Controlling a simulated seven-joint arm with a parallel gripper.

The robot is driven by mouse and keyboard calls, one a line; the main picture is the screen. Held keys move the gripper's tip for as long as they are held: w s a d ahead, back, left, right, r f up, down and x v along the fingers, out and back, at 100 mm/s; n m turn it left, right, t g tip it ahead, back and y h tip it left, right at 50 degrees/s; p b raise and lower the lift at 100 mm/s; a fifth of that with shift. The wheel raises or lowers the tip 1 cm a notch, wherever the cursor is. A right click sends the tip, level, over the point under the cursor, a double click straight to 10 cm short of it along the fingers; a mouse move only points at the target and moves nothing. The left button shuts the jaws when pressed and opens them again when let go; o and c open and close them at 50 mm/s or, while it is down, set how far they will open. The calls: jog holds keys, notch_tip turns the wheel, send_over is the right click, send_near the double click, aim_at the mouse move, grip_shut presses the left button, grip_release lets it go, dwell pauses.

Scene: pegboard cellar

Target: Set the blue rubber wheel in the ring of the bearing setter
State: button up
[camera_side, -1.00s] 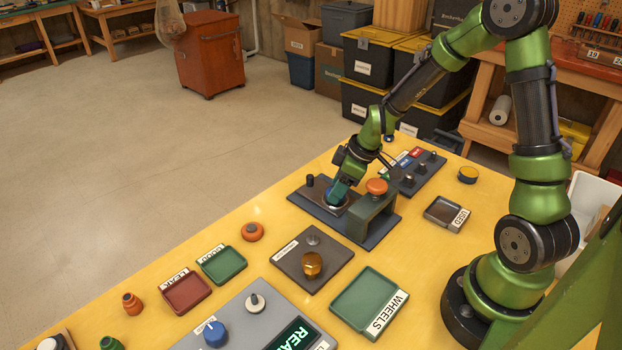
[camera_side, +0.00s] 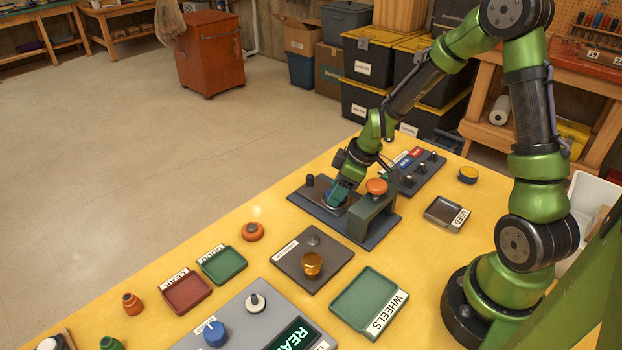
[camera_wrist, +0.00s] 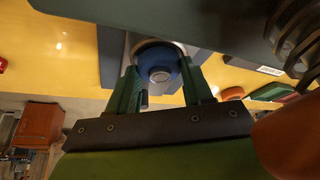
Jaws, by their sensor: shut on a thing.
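The blue rubber wheel (camera_wrist: 158,57) is between the two green fingers of my gripper (camera_wrist: 160,75) in the wrist view. In the side view a sliver of the wheel (camera_side: 333,203) shows under the fingertips of my gripper (camera_side: 338,192). The bearing setter (camera_side: 370,234) is a dark plate with a grey-green bracket and an orange knob (camera_side: 376,186). The wheel is low over the left part of the setter, at its ring (camera_wrist: 146,44), whose pale edge shows partly behind the wheel. I cannot tell whether the wheel is fully seated.
A black post (camera_side: 310,181) stands on the setter left of my gripper. A switch panel (camera_side: 416,171) is behind it. The green wheels tray (camera_side: 345,325), a plate with a brass knob (camera_side: 312,263) and the used tray (camera_side: 443,222) are nearby. Yellow table is clear between them.

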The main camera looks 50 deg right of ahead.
jog(key=o, duration=1.5)
jog(key=shift+r, duration=3.15)
